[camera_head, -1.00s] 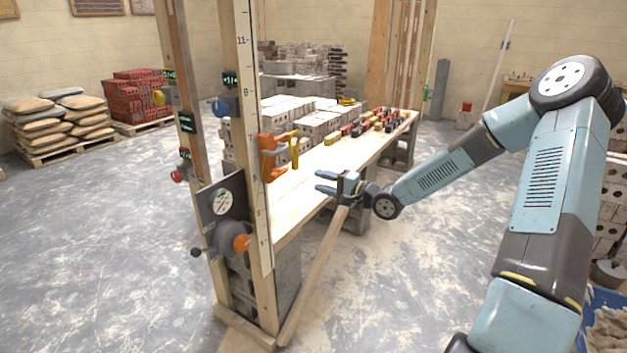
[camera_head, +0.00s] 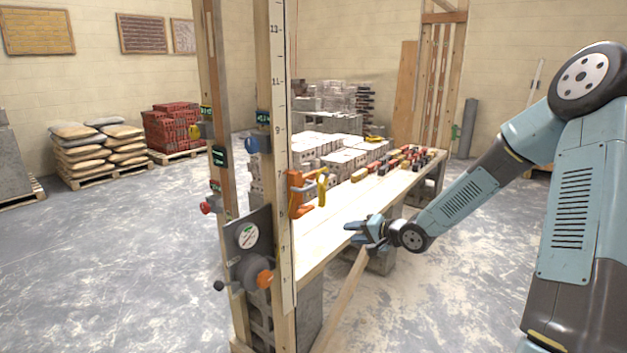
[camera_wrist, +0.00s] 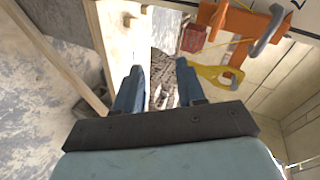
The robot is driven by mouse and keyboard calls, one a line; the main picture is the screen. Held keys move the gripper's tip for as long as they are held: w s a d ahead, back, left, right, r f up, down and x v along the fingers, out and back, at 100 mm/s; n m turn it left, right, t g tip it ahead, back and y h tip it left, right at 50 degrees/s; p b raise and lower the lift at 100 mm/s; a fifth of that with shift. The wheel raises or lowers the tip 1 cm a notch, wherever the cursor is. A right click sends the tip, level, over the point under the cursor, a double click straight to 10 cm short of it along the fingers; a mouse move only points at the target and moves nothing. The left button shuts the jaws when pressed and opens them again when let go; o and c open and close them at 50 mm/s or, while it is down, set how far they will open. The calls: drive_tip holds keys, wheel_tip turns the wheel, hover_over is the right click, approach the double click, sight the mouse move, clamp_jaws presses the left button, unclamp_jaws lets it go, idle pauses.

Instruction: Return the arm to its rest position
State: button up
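My gripper (camera_head: 362,232) is at the end of my blue-grey arm, near the front edge of the long wooden bench (camera_head: 345,212). In the wrist view its two blue fingers (camera_wrist: 160,85) stand apart with nothing between them. My arm is stretched out from the right side of the head view, bent at a high elbow joint. An orange clamp (camera_head: 299,192) on the wooden post is to the left of my gripper, apart from it. The clamp also shows in the wrist view (camera_wrist: 243,25), beside a yellow piece (camera_wrist: 217,75).
An upright wooden frame with a marked scale (camera_head: 280,130) stands at the bench's near end. It carries a grey plate (camera_head: 247,255) with an orange knob (camera_head: 265,278). A slanted wooden brace (camera_head: 345,300) runs below my gripper. Grey blocks (camera_head: 335,150) stand behind the bench. Open floor lies left.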

drive_tip(key=s+d+r+n+g+h, duration=0.2)
drive_tip(key=s+d+r+n+h, duration=0.1)
drive_tip(key=s+d+r+h, duration=0.95)
drive_tip(key=s+a+r+n+g+y, duration=0.1)
drive_tip(key=s+r, duration=0.3)
drive_tip(key=s, duration=0.8)
drive_tip(key=s+a+r+n+y, duration=0.1)
drive_tip(key=s+r, duration=0.4)
drive_tip(key=s, duration=0.7)
drive_tip(key=shift+s+a+r+g+y, duration=0.2)
drive_tip(key=shift+s+g+y, duration=0.15)
drive_tip(key=shift+y, duration=0.2)
drive_tip(key=shift+w, duration=0.1)
